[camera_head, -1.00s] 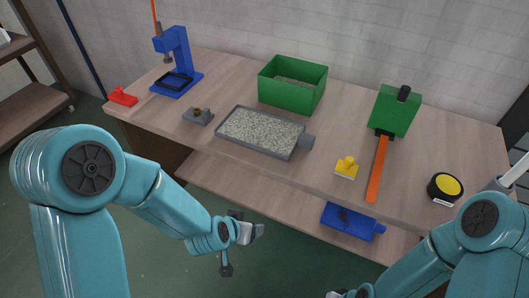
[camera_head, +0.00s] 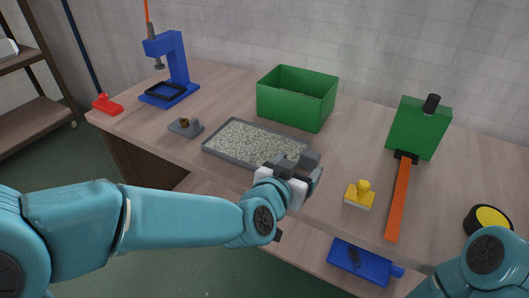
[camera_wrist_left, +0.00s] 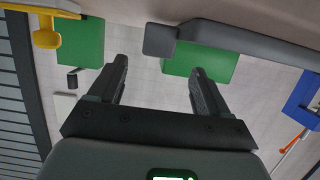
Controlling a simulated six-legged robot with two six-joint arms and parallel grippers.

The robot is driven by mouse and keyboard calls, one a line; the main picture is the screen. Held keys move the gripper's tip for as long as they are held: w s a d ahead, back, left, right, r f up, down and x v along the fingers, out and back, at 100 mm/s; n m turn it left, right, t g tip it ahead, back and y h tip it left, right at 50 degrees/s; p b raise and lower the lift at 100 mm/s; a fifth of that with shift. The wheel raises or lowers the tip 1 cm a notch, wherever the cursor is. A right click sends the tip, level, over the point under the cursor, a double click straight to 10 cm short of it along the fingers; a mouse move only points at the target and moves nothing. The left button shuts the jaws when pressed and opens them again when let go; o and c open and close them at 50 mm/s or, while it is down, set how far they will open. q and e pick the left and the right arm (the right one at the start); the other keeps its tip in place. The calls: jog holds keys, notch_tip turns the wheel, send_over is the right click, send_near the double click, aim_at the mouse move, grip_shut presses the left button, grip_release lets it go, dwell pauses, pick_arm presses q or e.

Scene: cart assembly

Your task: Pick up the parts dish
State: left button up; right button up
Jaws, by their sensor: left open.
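The parts dish looks to be the shallow grey tray (camera_head: 225,150) filled with speckled grains, lying flat on the workbench. Its square grey grip block (camera_wrist_left: 159,40) juts from its right end. In the head view my left gripper (camera_head: 296,170) is at that right end, in front of the grip block and partly covering the dish's corner. In the left wrist view, my left gripper (camera_wrist_left: 160,67) is open and empty. The grip block appears ahead of the gap between the fingers, and the dish's edge (camera_wrist_left: 250,42) runs right from it. My right gripper is out of the frames; only its arm shows.
A green bin (camera_head: 292,110) stands behind the dish. A yellow knobbed piece (camera_head: 359,196) and a green device with an orange strip (camera_head: 400,198) are to the right. A small grey block (camera_head: 186,128), blue press (camera_head: 172,70) and red piece (camera_head: 107,105) are left.

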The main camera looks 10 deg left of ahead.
aim_at(309, 157)
pick_arm(q)
jog(key=x, duration=0.6)
jog(key=shift+d+b, duration=0.1)
jog(key=shift+b, duration=0.25)
jog(key=shift+r, duration=0.1)
jog(key=shift+c, duration=0.3)
jog(key=c, duration=1.1)
jog(key=shift+r, duration=0.1)
jog(key=shift+c, duration=0.2)
